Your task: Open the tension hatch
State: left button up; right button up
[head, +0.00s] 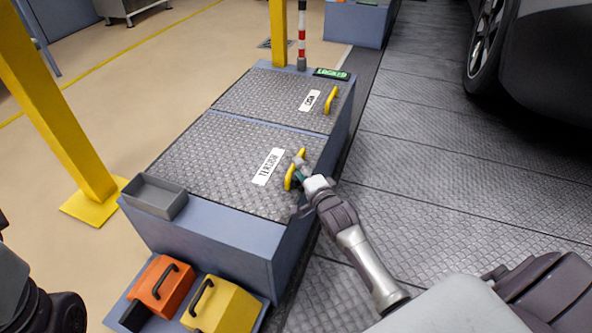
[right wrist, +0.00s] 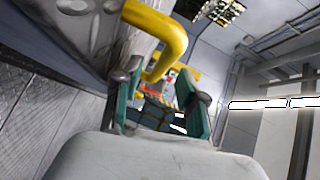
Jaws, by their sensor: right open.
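The tension hatch (head: 215,160) is the nearer of two tread-plate lids on a blue-grey cabinet. It lies flat and shut, with a white label (head: 268,167) whose lettering is hard to read. Its yellow handle (head: 289,181) is at the lid's right side. My right gripper (head: 299,164) is at this handle. In the right wrist view the yellow handle (right wrist: 158,27) bends down towards the space between the two green-padded fingertips (right wrist: 160,85), which are apart. I cannot tell whether either finger touches it. My left gripper is not in view; only dark parts of my left arm show.
A second lid (head: 262,97) with its own yellow handle (head: 330,100) lies behind, near a green-lit display (head: 331,74). A grey tray (head: 155,196) sits at the cabinet's near left corner. Orange (head: 162,287) and yellow (head: 222,305) cases stand in front. A yellow post (head: 55,100) rises left.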

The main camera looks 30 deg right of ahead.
jog(key=shift+w+d+f+b, duration=0.1)
jog(key=shift+w+b, duration=0.2)
jog(key=shift+w, duration=0.6)
jog(key=shift+w+d+f+b, duration=0.1)
jog(key=shift+w+b, duration=0.2)
jog(key=shift+w, duration=0.55)
jog(key=shift+a, duration=0.1)
grip_shut()
